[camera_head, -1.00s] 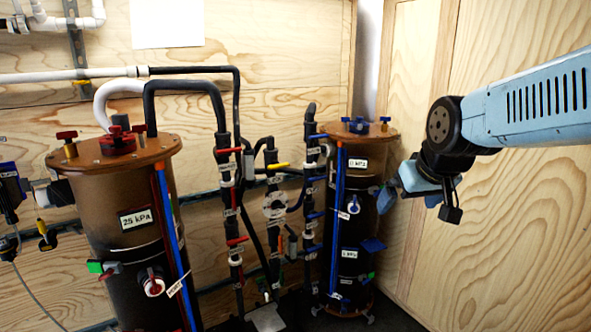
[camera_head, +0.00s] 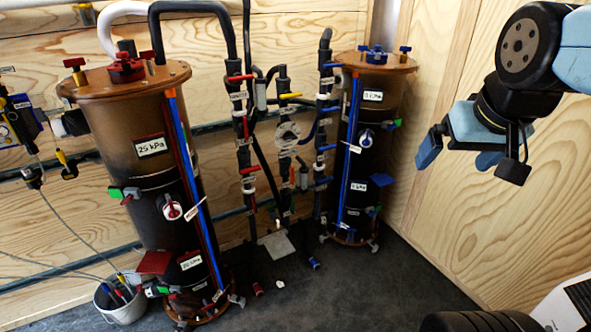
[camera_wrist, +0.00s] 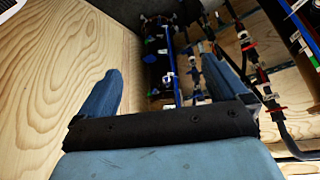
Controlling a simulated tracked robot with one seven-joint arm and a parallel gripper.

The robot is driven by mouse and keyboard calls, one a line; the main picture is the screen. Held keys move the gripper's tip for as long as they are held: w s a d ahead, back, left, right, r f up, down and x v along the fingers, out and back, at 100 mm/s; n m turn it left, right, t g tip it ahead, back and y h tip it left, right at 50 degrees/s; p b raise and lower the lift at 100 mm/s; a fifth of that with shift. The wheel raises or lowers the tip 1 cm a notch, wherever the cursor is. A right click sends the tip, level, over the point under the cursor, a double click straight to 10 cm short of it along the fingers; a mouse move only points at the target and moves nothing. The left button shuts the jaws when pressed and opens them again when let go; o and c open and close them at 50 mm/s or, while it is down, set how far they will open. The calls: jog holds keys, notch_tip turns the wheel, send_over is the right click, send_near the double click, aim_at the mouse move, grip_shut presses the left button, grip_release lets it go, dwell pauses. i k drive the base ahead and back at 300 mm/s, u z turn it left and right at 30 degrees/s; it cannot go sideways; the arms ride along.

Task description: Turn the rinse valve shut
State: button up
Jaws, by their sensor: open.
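Between two dark filter cylinders stands a group of black pipes with small lever valves. My gripper (camera_head: 457,156) is open and empty, in the air right of the right cylinder and apart from every valve. In the wrist view its blue fingers (camera_wrist: 161,68) are spread, with the right cylinder and pipes beyond them.
The left cylinder (camera_head: 137,105), tagged 25 kPa, and the right cylinder (camera_head: 386,85) flank the pipes. A bucket (camera_head: 122,312) stands at lower left. Plywood walls close the back and right. The dark floor (camera_head: 340,285) in front is mostly clear.

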aim_at(291, 174)
jog(key=u, duration=1.2)
jog(key=i, duration=0.55)
jog(key=z, duration=1.25)
